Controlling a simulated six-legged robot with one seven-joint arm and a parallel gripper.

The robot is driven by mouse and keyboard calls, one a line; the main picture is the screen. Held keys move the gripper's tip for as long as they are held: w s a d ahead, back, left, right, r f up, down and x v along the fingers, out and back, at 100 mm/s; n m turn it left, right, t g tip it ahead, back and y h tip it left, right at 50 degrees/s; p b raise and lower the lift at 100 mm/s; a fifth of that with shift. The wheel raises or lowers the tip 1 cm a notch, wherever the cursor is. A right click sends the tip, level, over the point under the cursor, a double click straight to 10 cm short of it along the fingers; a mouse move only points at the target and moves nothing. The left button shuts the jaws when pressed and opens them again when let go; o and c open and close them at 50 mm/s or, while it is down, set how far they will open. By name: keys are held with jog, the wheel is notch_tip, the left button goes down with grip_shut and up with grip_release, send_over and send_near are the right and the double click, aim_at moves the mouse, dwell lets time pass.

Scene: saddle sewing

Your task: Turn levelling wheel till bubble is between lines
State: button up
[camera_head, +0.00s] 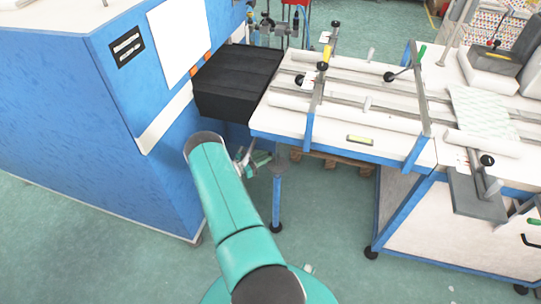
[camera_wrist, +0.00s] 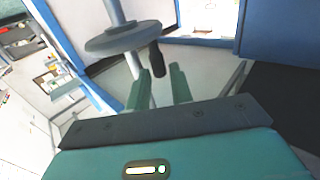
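The levelling wheel (camera_wrist: 122,38) is a grey disc on an upright rod, with a black handle (camera_wrist: 157,60) sticking out from its rim. In the head view the wheel (camera_head: 281,164) is on the leg under the white table's front left corner. In the head view my gripper (camera_head: 252,162) is left of the wheel, partly hidden by my arm.
The white table (camera_head: 290,118) has a blue frame and carries rails and clamps. A black box (camera_head: 235,85) is left of it, against a large blue cabinet (camera_head: 90,130). A second workbench (camera_head: 450,230) stands right. Green floor is open in front.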

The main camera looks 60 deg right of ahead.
aim_at(270, 154)
jog(key=shift+x, duration=1.7)
jog(key=shift+c, duration=0.4)
grip_shut()
jog(key=shift+a+n+t, duration=0.15)
jog(key=shift+n+t, duration=0.15)
jog(key=shift+t, duration=0.1)
